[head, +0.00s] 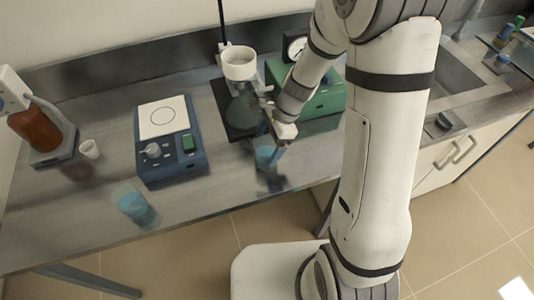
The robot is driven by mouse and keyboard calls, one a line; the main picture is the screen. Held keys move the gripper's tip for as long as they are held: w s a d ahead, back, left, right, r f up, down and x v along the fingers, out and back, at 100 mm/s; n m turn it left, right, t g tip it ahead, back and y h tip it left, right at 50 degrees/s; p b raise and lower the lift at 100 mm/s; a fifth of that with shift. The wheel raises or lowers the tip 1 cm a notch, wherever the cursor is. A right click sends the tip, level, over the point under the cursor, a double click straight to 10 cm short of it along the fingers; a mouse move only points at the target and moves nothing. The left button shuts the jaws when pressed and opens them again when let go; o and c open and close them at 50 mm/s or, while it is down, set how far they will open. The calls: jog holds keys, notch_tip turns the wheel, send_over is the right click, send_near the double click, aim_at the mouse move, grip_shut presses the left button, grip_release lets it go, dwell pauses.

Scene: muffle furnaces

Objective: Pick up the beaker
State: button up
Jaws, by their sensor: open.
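A small blue translucent beaker (265,157) stands on the grey bench near its front edge. My gripper (279,148) is at the right side of this beaker, pointing down, with its jaws open. The fingers are small and partly blurred, so I cannot tell whether they are around the beaker or only beside it. A second blue translucent beaker (133,205) stands on the bench further left, near the front edge.
A blue hotplate (172,165) stands left of my gripper. Behind the gripper are a stand with a white cup (239,62) and a green device (322,97) with a dial. A brown bottle (36,130) and a small white cup (90,149) are at far left.

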jog(key=x, duration=0.4)
jog(key=shift+s+d+f, duration=0.1)
jog(key=shift+s+f, duration=0.1)
jog(key=shift+s, duration=0.1)
jog(key=shift+c, duration=0.2)
jog(key=shift+r, duration=0.1)
jog(key=c, duration=1.2)
